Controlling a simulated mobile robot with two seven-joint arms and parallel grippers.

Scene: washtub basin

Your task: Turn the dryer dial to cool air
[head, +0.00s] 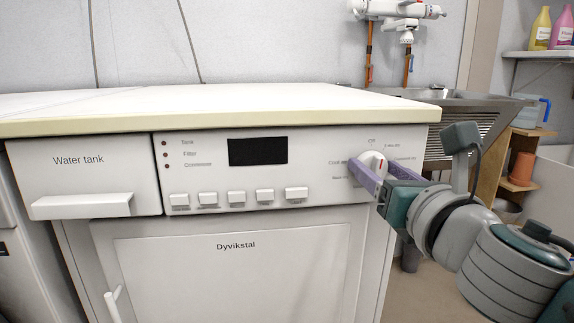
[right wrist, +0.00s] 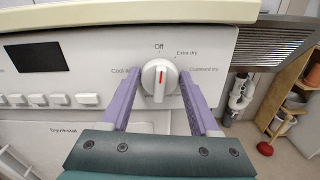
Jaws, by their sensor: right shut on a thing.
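The dryer (head: 235,265) is white, with a front panel that carries a round white dial (head: 371,161) at its right end. In the right wrist view the dial (right wrist: 159,78) has a red mark that points up, close to the "Off" label. A label starting "Cool" stands to the left of the dial, "Extra dry" and "Cupboard dry" to its right. My right gripper (right wrist: 158,84) has its purple fingers on either side of the dial and is shut on it. Its fingers hide some of the labels in the head view. My left gripper is not in view.
A pale worktop (head: 210,101) overhangs the panel. A dark display (head: 258,151) and a row of buttons lie left of the dial, beside the water tank drawer (head: 85,180). A metal sink (head: 440,95) and wooden shelves (head: 520,165) stand to the right.

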